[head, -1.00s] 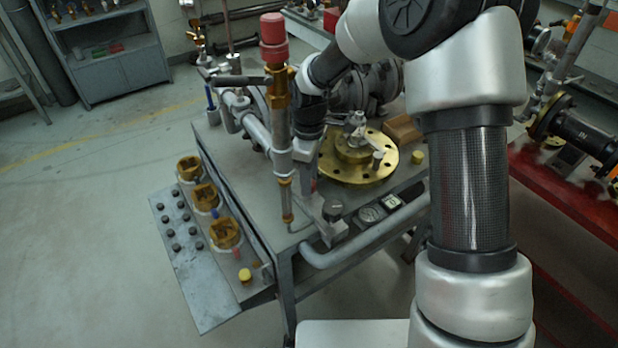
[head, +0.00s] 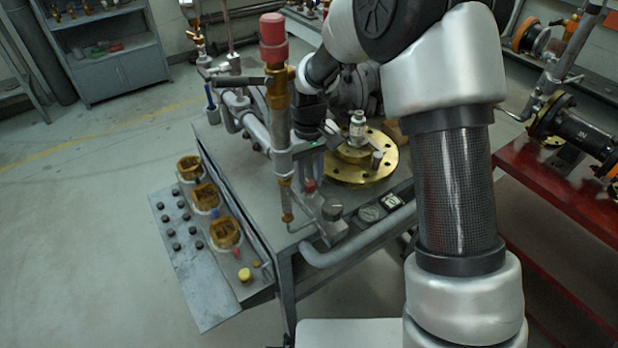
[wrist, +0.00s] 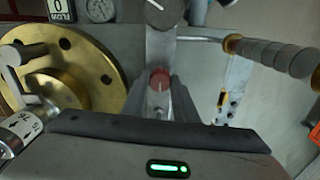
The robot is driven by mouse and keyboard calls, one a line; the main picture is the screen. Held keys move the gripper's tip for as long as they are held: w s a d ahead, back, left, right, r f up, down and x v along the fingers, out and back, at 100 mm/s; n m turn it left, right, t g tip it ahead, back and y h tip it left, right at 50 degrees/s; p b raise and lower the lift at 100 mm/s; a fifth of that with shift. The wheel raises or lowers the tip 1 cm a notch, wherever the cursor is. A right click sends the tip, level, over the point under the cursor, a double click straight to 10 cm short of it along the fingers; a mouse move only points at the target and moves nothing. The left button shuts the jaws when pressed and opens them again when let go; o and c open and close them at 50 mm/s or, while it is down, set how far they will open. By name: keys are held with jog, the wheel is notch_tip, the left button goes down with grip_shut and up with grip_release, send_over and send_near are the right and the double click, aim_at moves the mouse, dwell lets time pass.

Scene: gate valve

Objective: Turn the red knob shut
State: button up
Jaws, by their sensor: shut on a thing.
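The small red knob (wrist: 159,80) shows in the wrist view between the two fingertips of my gripper (wrist: 161,88). The fingers are shut on it, with its round red top visible between them. In the head view the red knob (head: 310,186) is low at the bench's front, just right of the vertical pipe. The knob's stem and base are hard to make out.
A tall pipe with a large red cap (head: 274,38) stands close left of my gripper. A brass flange (head: 375,172) lies to the right on the bench. A dark round knob (head: 333,209) and a gauge (head: 370,213) sit in front. Floor to the left is clear.

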aim_at(310, 182)
jog(key=shift+m, duration=0.3)
dwell(0.4)
jog(key=o, duration=1.1)
jog(key=shift+c, duration=0.2)
jog(key=shift+r, duration=0.1)
notch_tip(310, 182, up, 17)
jog(key=p, duration=0.2)
jog(key=shift+r+p, duration=0.15)
jog(key=shift+p, duration=0.15)
jog(key=shift+d, duration=0.1)
